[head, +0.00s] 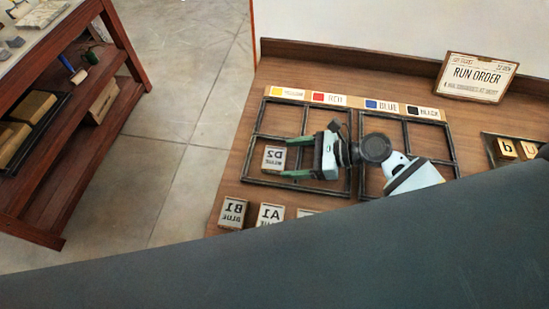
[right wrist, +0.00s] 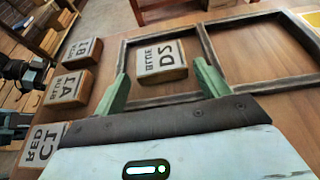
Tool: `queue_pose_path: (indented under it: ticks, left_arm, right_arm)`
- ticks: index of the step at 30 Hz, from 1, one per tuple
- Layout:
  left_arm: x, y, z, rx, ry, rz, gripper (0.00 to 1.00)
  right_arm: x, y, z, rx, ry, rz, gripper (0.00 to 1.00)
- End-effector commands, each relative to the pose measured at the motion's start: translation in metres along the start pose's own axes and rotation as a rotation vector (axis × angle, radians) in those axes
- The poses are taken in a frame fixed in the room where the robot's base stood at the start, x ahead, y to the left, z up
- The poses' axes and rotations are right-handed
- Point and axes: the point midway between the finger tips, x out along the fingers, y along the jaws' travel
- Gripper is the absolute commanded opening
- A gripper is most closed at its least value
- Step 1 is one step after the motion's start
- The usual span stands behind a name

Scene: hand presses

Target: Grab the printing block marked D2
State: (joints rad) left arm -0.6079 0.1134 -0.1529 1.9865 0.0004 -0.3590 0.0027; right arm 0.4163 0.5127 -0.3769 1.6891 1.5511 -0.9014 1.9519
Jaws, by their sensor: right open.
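The printing block D2 (head: 273,159) is a small pale-topped wooden block marked "D2 BLUE". It sits in the left frame (head: 351,172), in its left part. My right gripper (head: 285,157) is open, its green fingers pointing left at the block, with the tips at about its near edge. In the right wrist view, block D2 (right wrist: 160,60) lies centred between and just beyond the open fingertips (right wrist: 160,77), with gaps on both sides. Nothing is held. My left gripper does not show for certain.
Blocks B1 (head: 230,212) and A1 (head: 270,214) stand near the table's front edge; block C1 (right wrist: 43,147) shows in the right wrist view. Colour labels (head: 331,99) line the back. A Run Order sign (head: 477,77) stands at back right. A red-brown shelf (head: 128,46) is at left.

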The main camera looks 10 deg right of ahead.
Motion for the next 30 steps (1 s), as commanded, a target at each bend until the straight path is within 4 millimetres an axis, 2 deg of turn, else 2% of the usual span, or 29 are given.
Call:
queue_pose_path:
  ticks: [3, 7, 17, 25, 30]
  left_arm:
    - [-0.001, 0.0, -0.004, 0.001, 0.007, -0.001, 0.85]
    - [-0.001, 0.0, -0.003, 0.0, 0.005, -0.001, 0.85]
    - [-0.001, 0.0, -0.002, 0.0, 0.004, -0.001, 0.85]
    - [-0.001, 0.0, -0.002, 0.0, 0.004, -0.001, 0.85]
    - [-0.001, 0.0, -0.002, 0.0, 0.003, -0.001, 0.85]
  right_arm:
    - [0.018, -0.001, 0.006, -0.003, -0.004, 0.001, 0.75]
    - [0.033, -0.001, 0.004, -0.001, -0.002, 0.0, 0.75]
    - [0.039, -0.001, 0.003, -0.002, 0.0, -0.001, 0.75]
    - [0.039, -0.001, 0.003, -0.001, 0.0, 0.0, 0.39]
    - [0.039, -0.001, 0.003, -0.002, -0.001, -0.001, 0.39]
